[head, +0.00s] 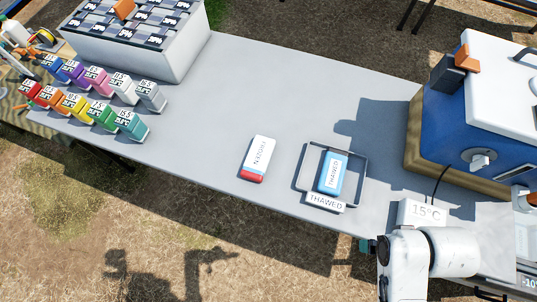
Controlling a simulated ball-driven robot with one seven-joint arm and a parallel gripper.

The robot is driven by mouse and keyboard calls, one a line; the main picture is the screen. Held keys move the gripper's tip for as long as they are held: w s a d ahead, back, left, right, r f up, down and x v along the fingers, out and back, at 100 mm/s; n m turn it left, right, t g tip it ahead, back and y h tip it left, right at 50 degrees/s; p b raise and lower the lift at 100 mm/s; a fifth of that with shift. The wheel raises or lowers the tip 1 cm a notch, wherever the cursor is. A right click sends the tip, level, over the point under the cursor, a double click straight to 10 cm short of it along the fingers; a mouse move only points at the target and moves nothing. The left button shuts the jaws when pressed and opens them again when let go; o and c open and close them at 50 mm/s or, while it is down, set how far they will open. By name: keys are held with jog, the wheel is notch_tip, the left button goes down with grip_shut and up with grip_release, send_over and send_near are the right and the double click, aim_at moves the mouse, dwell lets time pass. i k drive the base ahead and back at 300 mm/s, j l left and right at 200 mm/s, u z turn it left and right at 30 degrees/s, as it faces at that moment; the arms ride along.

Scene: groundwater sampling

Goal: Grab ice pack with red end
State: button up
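The ice pack with the red end (259,152) lies flat on the grey table, left of the wire holder. It is white with the lettering FROZEN, and its red end points toward the table's front edge. A blue ice pack (333,171) marked THAWED lies inside a wire holder (301,175) whose front label also reads THAWED. My white arm shows at the lower right, well apart from the red-ended pack. My gripper's fingers cannot be made out in this view.
The grey table (240,95) is clear around the red-ended pack. Several coloured labelled blocks (103,117) stand at the left, before a large grey box (150,60). A blue cooler (450,135) and a 1.5°C display (425,212) stand at the right.

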aim_at(256, 164)
jog(key=i+j, duration=0.1)
jog(key=j, duration=1.45)
jog(key=i+j, duration=0.15)
jog(key=j, duration=0.65)
jog(key=l+z, duration=0.05)
